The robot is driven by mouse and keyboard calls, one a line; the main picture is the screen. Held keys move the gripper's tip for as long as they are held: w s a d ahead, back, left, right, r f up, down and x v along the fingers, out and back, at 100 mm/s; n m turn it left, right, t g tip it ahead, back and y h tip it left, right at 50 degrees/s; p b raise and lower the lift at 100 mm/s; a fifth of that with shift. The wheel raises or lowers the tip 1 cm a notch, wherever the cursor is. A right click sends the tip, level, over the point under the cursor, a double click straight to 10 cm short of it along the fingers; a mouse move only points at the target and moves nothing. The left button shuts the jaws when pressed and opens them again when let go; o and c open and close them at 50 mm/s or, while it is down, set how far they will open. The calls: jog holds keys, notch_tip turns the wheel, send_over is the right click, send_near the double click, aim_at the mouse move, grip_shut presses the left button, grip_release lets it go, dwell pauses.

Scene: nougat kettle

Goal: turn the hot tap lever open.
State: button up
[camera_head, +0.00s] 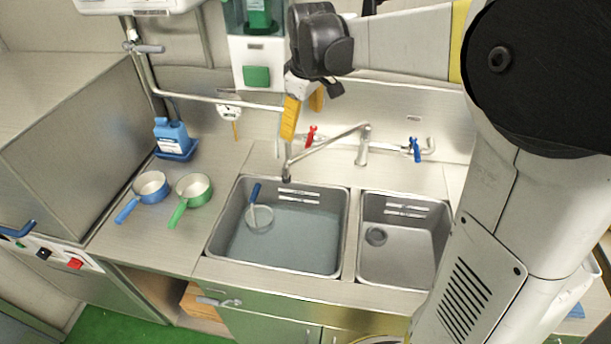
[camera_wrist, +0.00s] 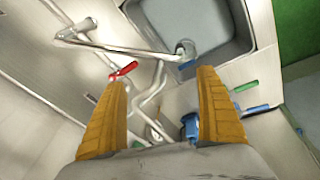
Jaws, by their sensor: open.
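The red hot tap lever (camera_head: 310,136) is on the wall pipe behind the sink, left of the tap's swivel spout (camera_head: 325,141). In the wrist view the red lever (camera_wrist: 124,70) lies just past the tip of the left finger. My gripper (camera_head: 303,110) has yellow fingers and hangs above and slightly left of the lever, apart from it in the head view. In the wrist view my gripper (camera_wrist: 162,80) is open, with nothing held between its fingers. The blue tap lever (camera_head: 416,149) is farther right on the same pipe.
The left sink basin (camera_head: 209,247) holds water and a blue-handled strainer (camera_head: 258,214). The right basin (camera_head: 392,263) looks empty. A blue pan (camera_head: 149,186), a green pan (camera_head: 192,189) and a blue jug (camera_head: 172,137) stand left. A white dispenser (camera_head: 256,62) is on the wall.

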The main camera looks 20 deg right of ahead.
jog(key=s+a+f+m+t+b, duration=0.1)
jog(key=s+a+b, duration=0.1)
jog(key=s, duration=0.4)
jog(key=s+a+f+m+t+b, duration=0.1)
jog(key=s+a+f+m+b, duration=0.1)
jog(key=s, duration=0.4)
jog(key=shift+a+f+b, duration=0.15)
jog(key=shift+f+b, duration=0.1)
jog(key=shift+b, duration=0.4)
jog(key=shift+s+f, duration=0.1)
